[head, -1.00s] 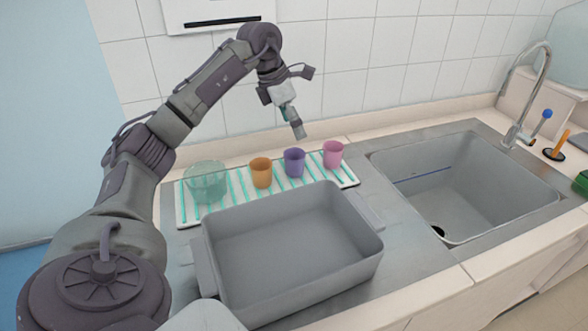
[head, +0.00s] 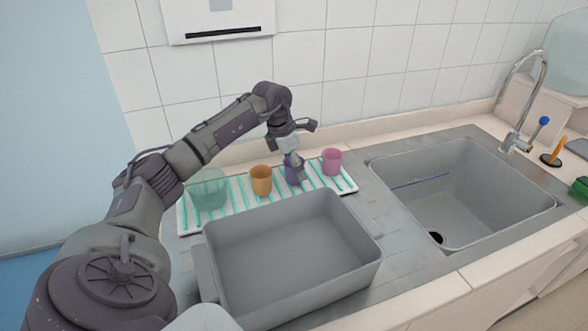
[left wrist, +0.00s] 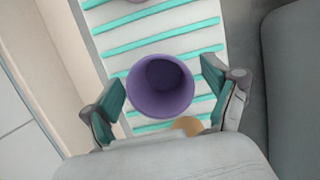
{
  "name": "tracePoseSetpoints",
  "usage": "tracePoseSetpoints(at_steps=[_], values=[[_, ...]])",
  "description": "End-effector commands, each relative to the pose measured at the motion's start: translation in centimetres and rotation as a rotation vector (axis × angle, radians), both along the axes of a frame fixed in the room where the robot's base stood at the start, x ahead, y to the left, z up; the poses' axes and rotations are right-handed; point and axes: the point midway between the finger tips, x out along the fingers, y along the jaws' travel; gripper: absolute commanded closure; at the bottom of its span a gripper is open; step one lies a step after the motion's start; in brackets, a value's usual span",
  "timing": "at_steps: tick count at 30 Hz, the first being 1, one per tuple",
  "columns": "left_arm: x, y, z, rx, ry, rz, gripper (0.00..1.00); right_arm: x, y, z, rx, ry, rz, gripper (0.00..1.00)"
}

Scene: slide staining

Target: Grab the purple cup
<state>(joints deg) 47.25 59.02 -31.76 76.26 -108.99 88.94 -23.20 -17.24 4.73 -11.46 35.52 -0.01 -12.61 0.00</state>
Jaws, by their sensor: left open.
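The purple cup (head: 291,175) stands upright on the white and teal striped mat (head: 350,184) in the head view, partly hidden by my left gripper (head: 297,171). In the left wrist view the purple cup (left wrist: 160,87) is seen from above, its opening facing the camera. My left gripper (left wrist: 170,105) is open, with one finger on each side of the cup. Small gaps show between the fingers and the cup wall. My right gripper is not in view.
An orange cup (head: 261,181) stands left of the purple cup and a pink cup (head: 332,162) right of it. A grey tub (head: 290,292) stands in front, and a sink (head: 470,190) lies to the right.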

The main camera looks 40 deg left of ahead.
Motion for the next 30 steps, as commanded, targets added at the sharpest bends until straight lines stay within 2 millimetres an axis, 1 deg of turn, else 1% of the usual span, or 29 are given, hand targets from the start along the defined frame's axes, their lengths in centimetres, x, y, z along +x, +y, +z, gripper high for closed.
tracePoseSetpoints(at_steps=[1,4,11,14,18,20,30], values=[[0.18,-0.16,-0.57,-0.002,0.001,-0.001,0.13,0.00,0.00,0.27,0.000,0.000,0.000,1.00],[0.34,-0.20,-1.32,0.000,0.000,-0.001,0.13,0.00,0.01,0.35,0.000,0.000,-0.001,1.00],[0.41,-0.20,-1.51,0.000,-0.002,-0.001,0.13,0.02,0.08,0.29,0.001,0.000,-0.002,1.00],[0.41,-0.20,-1.50,0.000,-0.002,-0.001,0.28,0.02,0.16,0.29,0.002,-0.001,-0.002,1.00],[0.40,-0.20,-1.48,0.000,-0.002,-0.001,0.52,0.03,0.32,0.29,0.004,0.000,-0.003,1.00],[0.40,-0.20,-1.48,0.000,-0.002,-0.001,0.60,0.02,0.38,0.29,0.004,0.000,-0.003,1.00],[0.41,-0.20,-1.46,0.000,-0.002,-0.001,0.61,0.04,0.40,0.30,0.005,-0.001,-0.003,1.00]])
